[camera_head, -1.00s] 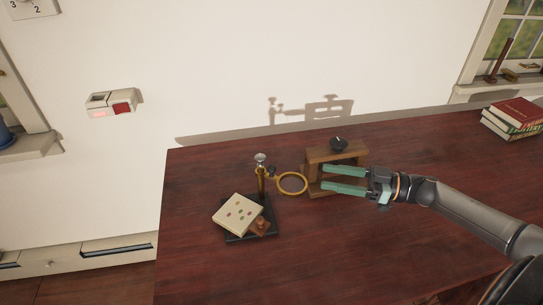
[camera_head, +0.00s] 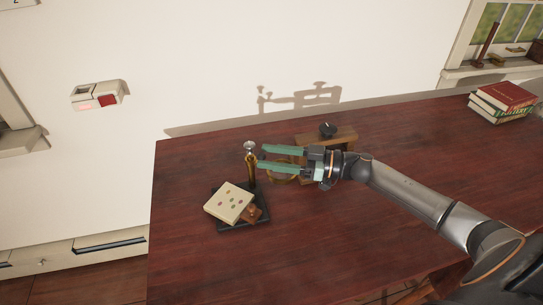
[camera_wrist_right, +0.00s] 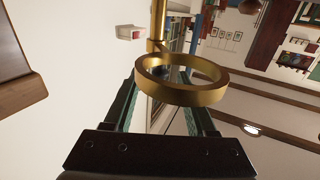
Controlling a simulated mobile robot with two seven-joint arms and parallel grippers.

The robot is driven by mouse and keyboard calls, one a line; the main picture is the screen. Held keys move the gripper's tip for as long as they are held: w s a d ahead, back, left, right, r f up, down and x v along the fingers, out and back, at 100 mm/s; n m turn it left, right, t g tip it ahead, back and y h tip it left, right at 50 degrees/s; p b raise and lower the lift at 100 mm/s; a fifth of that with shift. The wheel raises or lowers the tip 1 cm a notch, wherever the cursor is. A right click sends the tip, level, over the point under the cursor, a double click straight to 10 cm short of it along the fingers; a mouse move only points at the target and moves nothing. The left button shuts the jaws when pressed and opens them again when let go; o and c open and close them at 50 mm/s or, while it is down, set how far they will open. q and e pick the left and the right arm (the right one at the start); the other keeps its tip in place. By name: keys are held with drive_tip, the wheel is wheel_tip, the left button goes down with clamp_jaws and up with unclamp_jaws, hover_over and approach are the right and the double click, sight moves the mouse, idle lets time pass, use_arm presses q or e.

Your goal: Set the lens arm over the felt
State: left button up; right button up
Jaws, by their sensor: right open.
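The lens arm is a brass ring (camera_head: 283,183) at the side of an upright brass post (camera_head: 252,172) with a silver knob on top. The post stands on a black base (camera_head: 240,223). A tilted cream square (camera_head: 229,203) with coloured dots lies on that base; I cannot tell which surface is the felt. My right gripper (camera_head: 262,159) is open, its fingers reaching left over the ring towards the post and hiding part of the ring. In the right wrist view the brass ring (camera_wrist_right: 170,96) stands in front of the open fingers. My left gripper is out of view.
A wooden stand (camera_head: 344,138) with a black knob is behind my right gripper. A small brown block (camera_head: 251,213) sits beside the cream square. Books (camera_head: 503,103) lie at the far right. The front of the dark red table (camera_head: 250,270) is clear.

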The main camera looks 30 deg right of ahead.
clamp_jaws()
idle(0.5)
idle(1.0)
